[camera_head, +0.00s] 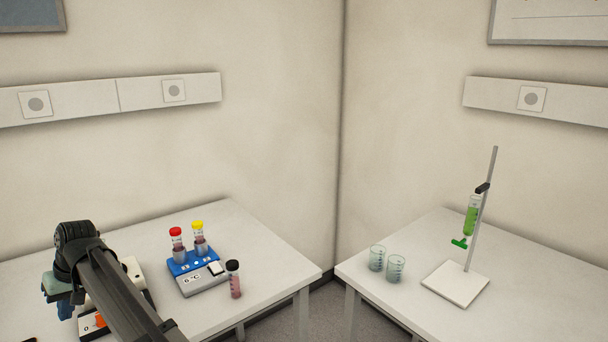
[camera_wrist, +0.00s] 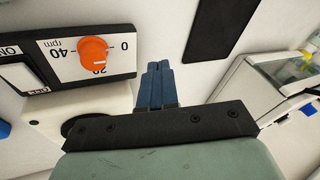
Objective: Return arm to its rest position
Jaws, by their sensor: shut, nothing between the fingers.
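My gripper (camera_wrist: 158,78) is in the wrist view, with its two blue fingers shut together and nothing between them. Its fingertips lie to the right of a device panel (camera_wrist: 75,55) with an orange knob (camera_wrist: 93,49) and rpm markings. In the head view my arm reaches in at the lower left. The green-grey hand shows at the far left, and the arm partly hides the device with the orange knob (camera_head: 100,320).
On the left table (camera_head: 262,260), a blue-and-grey block (camera_head: 200,275) holds a red-capped tube (camera_head: 176,238) and a yellow-capped tube (camera_head: 199,236). A black-capped tube (camera_head: 234,279) stands beside it. The right table (camera_head: 400,315) bears two beakers (camera_head: 395,268) and a burette stand (camera_head: 457,284).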

